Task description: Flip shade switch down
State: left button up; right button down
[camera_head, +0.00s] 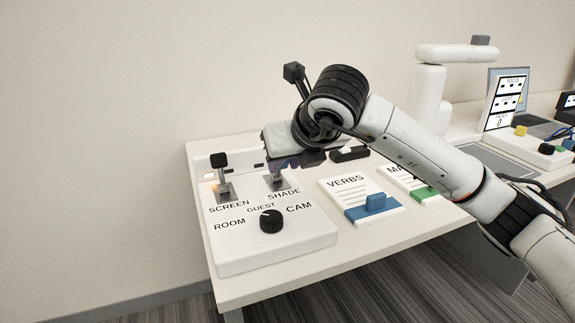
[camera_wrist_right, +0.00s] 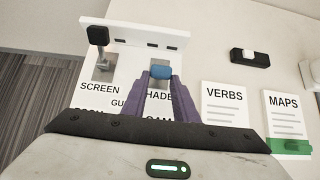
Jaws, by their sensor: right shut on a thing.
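The white switch panel (camera_head: 280,245) lies on the table with SCREEN and SHADE switches at its far side. The shade switch (camera_head: 276,183) shows its grey metal plate above the SHADE label; my right gripper (camera_head: 287,163) hides much of its lever. In the right wrist view, my purple fingers (camera_wrist_right: 160,84) are shut on the blue knob (camera_wrist_right: 160,72) of the shade switch. The screen switch (camera_head: 220,165) has a black knob and stands upright to the left; it also shows in the wrist view (camera_wrist_right: 98,37). My left gripper is out of view.
A black rotary knob (camera_head: 270,221) sits on the panel's near part. A white raised strip (camera_wrist_right: 135,34) borders the panel's back.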

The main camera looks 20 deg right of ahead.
jog(key=shift+s+f, duration=0.3)
jog(key=shift+f, duration=0.35)
jog(key=c, duration=1.8)
grip_release()
jog(key=shift+c, duration=0.2)
jog(key=o, duration=0.4)
jog(key=shift+w, duration=0.1)
jog(key=shift+o, duration=0.2)
jog(key=shift+r, duration=0.2)
jog(key=shift+r, duration=0.1)
